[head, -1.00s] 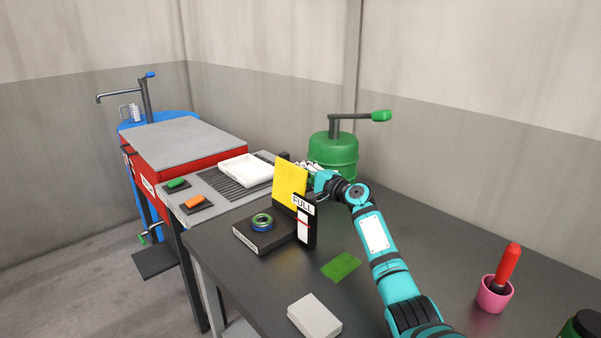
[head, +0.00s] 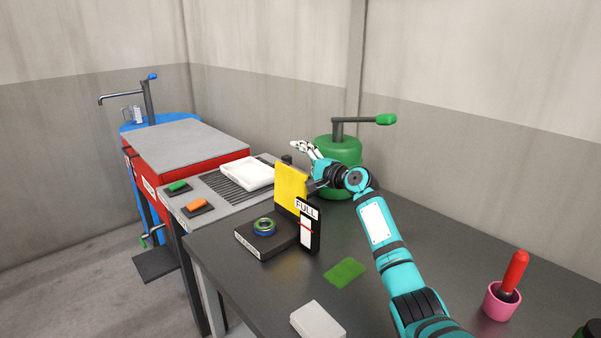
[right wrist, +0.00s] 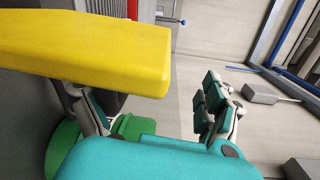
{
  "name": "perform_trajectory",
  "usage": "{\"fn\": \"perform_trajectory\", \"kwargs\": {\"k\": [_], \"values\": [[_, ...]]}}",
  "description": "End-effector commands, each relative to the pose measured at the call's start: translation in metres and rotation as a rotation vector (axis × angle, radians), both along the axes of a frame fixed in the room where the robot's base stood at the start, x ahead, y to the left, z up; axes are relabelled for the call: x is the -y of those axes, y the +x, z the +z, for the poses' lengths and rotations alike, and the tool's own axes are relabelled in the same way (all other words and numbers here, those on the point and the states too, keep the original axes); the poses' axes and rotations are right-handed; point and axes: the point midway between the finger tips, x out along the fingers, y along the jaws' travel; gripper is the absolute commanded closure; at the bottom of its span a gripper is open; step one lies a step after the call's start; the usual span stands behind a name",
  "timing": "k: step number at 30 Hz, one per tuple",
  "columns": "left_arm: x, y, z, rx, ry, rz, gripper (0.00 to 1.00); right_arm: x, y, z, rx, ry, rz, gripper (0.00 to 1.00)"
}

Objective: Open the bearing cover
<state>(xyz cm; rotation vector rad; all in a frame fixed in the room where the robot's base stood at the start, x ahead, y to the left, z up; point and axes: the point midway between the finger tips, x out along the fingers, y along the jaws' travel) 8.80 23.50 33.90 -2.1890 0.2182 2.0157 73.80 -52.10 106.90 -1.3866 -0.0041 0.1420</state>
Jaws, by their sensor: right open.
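The bearing cover looks to be the yellow plate (head: 291,187), which stands nearly upright at the back of a black base (head: 262,245) in the head view. A blue and green bearing ring (head: 264,226) lies on the base, uncovered. The right gripper (head: 303,150) is open behind and above the plate, its pale fingers pointing up and left. In the right wrist view the yellow plate (right wrist: 90,48) crosses the upper left, close to the spread fingers, and hides part of one. I cannot tell whether they touch. The left gripper is in neither view.
A black FULL gauge (head: 308,228) stands right beside the plate. A green drum (head: 338,150) with a crank is behind the gripper. A white tray (head: 247,173), green pad (head: 344,273), grey block (head: 317,320) and pink cup (head: 502,301) are around.

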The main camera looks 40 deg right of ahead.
Motion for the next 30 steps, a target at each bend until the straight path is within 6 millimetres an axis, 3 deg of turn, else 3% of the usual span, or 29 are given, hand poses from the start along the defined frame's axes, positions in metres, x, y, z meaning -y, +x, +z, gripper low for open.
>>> {"fn": "perform_trajectory", "kwargs": {"k": [1, 7, 13, 14, 17, 21, 30], "values": [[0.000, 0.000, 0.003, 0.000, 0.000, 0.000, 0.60, 0.014, -0.005, 0.057, 0.094, -0.004, -0.034, 0.35], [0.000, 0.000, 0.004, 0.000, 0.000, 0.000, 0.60, 0.014, -0.005, 0.069, 0.094, 0.000, -0.033, 0.36], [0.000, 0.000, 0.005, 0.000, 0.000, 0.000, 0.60, 0.014, -0.005, 0.070, 0.094, -0.001, -0.033, 0.36], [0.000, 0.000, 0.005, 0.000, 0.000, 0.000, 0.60, 0.002, -0.002, 0.018, -0.004, 0.006, -0.003, 0.37], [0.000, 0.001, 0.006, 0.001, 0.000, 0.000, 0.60, 0.003, -0.004, 0.018, -0.004, 0.005, -0.003, 0.55], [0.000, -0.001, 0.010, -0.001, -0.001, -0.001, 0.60, 0.003, -0.012, 0.018, -0.006, 0.004, -0.002, 0.65], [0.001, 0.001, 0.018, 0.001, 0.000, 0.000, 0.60, 0.005, -0.033, 0.017, -0.006, 0.003, -0.003, 0.65]]}}
